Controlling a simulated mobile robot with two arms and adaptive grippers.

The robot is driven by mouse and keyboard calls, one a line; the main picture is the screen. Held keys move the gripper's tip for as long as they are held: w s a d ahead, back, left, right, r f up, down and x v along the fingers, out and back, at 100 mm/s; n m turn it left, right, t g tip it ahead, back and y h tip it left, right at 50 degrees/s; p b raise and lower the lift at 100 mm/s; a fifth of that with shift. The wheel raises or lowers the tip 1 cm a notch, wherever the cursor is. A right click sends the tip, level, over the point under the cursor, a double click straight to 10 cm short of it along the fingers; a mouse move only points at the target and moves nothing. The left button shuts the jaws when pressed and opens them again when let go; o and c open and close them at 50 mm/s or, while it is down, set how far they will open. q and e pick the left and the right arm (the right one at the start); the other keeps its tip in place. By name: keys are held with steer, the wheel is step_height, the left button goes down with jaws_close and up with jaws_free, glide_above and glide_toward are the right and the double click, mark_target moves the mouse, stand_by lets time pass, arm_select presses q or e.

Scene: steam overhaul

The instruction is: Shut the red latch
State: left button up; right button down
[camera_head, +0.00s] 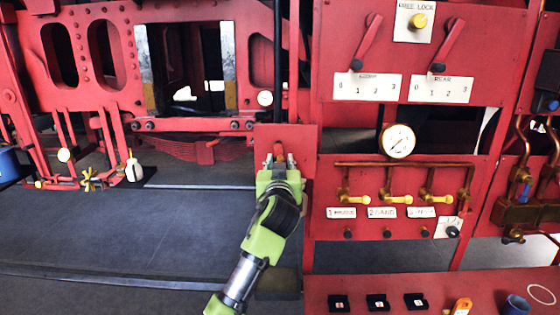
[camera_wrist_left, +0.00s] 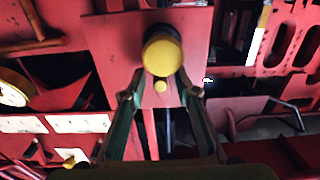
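My left gripper (camera_head: 279,160) is in front of a small red panel (camera_head: 305,140) in the head view, with its fingers pointing at it. A small red-orange part (camera_head: 279,148), perhaps the red latch, shows between the fingertips. In the left wrist view the two fingers of the left gripper (camera_wrist_left: 160,95) stand apart. A round yellow knob (camera_wrist_left: 163,57) on a dark base sits just beyond and between them, in front of the red panel (camera_wrist_left: 110,50). Contact cannot be told. The gripper hides much of the latch area. My right gripper is not in view.
To the right, a red board carries two red levers (camera_head: 368,42) (camera_head: 448,45), a round gauge (camera_head: 397,140) and several yellow valve handles (camera_head: 391,198). A red bench (camera_head: 390,285) with small black blocks stands at lower right. Dark floor (camera_head: 130,235) is clear at left.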

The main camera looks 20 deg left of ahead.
arm_select(q)
steer(key=shift+a, duration=0.1)
jaws_close()
steer(key=shift+f+m+b, duration=0.1)
steer(key=shift+m+b, duration=0.2)
steer(key=shift+m, duration=0.1)
steer(key=shift+s+a+m, duration=0.1)
steer(key=shift+m, duration=0.6)
jaws_free()
